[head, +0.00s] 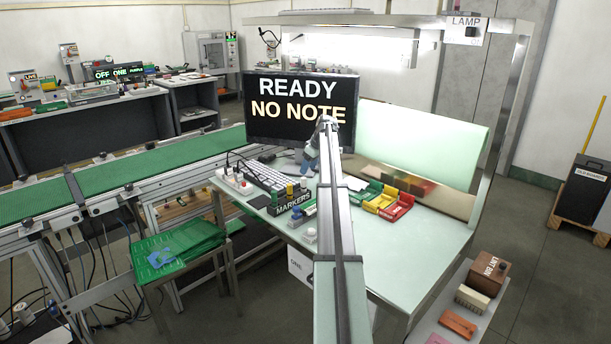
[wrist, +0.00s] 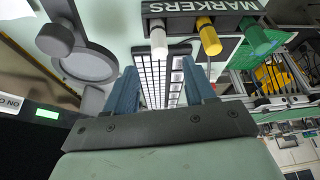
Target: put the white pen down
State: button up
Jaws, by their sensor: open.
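The white pen (wrist: 158,40) stands in the dark marker rack (wrist: 178,8), beside a yellow pen (wrist: 208,37) and a green pen (wrist: 257,38). The rack, lettered MARKERS, also shows on the bench in the head view (head: 291,204), where I cannot make out the white pen for sure. My gripper (wrist: 160,68) is open, its two blue fingers apart with nothing held between them. In the wrist view the white pen appears beyond the fingertips, apart from them. In the head view my arm hides part of the bench and most of my gripper (head: 312,155).
A keyboard (head: 262,181) lies behind the rack, below a monitor (head: 300,108) reading READY, NO NOTE. Green, yellow and red bins (head: 383,202) stand right of my arm. The bench's right part (head: 440,232) is clear. A green conveyor (head: 140,172) runs at left.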

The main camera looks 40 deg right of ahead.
jog(key=shift+v, duration=1.35)
jog(key=shift+a, duration=0.1)
jog(key=s+a+f+g, duration=0.1)
jog(key=s+a+f, duration=0.1)
jog(key=a, duration=0.5)
jog(key=s+a+f, duration=0.2)
jog(key=a+f, duration=0.1)
jog(key=a, duration=0.5)
jog(key=s+a+f+m+g+y, duration=0.1)
jog(key=s+a+f+g, duration=0.35)
jog(key=a+f, duration=1.3)
jog(key=s+a+f+g+y, duration=0.1)
jog(key=s+a+f, duration=0.6)
jog(key=a+f, duration=1.05)
jog(key=s+a+f+g, duration=0.1)
jog(key=s+a+f, duration=0.5)
jog(key=s+f, duration=0.15)
jog(key=s+a+f+g, duration=0.1)
jog(key=s+a+f, duration=0.45)
jog(key=s, duration=0.35)
jog(key=s+a+f+g+h, duration=0.1)
jog(key=s+a+f, duration=0.1)
jog(key=s, duration=0.8)
jog(key=s+a+f+g+h, duration=0.1)
jog(key=s+a+f+g, duration=0.1)
jog(key=s, duration=0.8)
jog(key=shift+s+a+f+m+h, duration=0.4)
jog(key=shift+a+f, duration=0.05)
jog(key=shift+a, duration=0.45)
